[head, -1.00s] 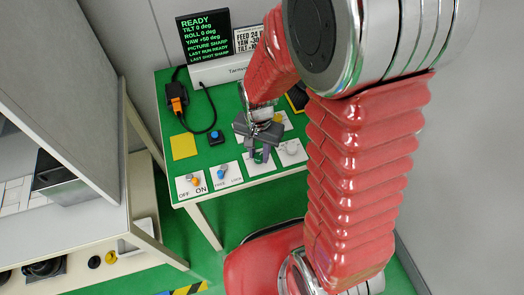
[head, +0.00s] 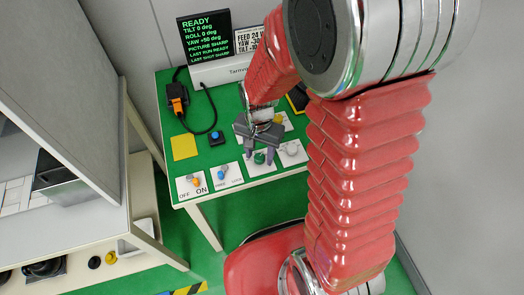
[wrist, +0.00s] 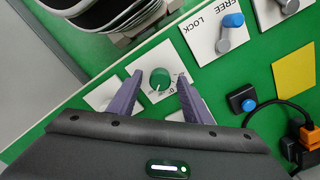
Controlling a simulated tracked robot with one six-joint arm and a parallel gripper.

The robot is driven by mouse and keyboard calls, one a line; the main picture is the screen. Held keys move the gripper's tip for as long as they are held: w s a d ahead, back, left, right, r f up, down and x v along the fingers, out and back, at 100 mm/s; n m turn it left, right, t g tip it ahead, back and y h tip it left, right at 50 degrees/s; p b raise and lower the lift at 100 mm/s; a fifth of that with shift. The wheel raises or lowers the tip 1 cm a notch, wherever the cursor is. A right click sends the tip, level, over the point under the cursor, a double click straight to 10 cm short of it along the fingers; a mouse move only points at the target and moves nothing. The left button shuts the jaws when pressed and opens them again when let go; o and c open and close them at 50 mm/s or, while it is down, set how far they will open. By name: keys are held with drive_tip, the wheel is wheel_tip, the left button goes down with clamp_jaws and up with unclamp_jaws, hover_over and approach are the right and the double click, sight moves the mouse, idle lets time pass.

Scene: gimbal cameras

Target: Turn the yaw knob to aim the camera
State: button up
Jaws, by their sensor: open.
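A green round knob (wrist: 160,79) with a white pointer line sits on a white plate (wrist: 148,67) on the green table; the plate's small lettering cannot be read. In the head view the green knob (head: 260,157) shows below my gripper (head: 260,155). My gripper (wrist: 161,77) is open, with one purple-grey finger on each side of the knob and gaps visible between. A black display (head: 205,38) reads READY, tilt 0 deg, roll 0 deg, yaw +50 deg and picture sharp.
A pale knob (head: 291,147) sits close to the right of the green one. The FREE/LOCK lever (head: 223,174), ON/OFF switch (head: 192,181), blue button (head: 216,137) and yellow square (head: 184,147) lie to the left. An orange connector (head: 177,101) has a black cable.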

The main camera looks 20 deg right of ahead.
sight(260, 157)
drive_tip(key=shift+r, duration=0.1)
wheel_tip(260, 157, up, 14)
drive_tip(key=shift+f, duration=0.25)
idle(0.4)
drive_tip(key=s+d+r+n+t, duration=0.1)
drive_tip(key=s+r+n+t, duration=0.4)
drive_tip(key=s+r+n, duration=0.3)
wheel_tip(260, 157, up, 4)
drive_tip(key=s, duration=0.2)
drive_tip(key=shift+s+f+t, duration=0.2)
drive_tip(key=shift+s+t, duration=0.1)
drive_tip(key=shift+c, duration=0.6)
